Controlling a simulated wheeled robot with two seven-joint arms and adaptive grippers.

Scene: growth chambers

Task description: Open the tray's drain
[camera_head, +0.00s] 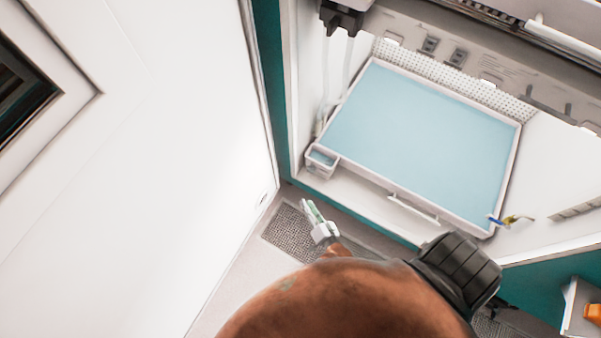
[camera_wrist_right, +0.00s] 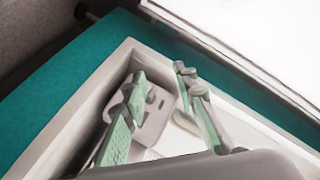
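The tray (camera_head: 390,193) is wide and white-rimmed, with a pale blue surface filling it, inside the open chamber. A small fitting with a blue lever-like part and a yellow body (camera_head: 513,219) sits at its right front corner; it looks like the drain valve. My right gripper (camera_head: 309,209) is in front of the chamber, below the small box at the tray's left front corner and well left of the valve. The valve is not recognisable there. My left gripper is not seen.
The small box (camera_head: 321,161) stands by the tray's left front corner. A white door (camera_head: 150,150) fills the left. A ribbed dark mat (camera_head: 290,234) lies below the chamber. A white shelf with an orange item (camera_head: 592,312) is at lower right.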

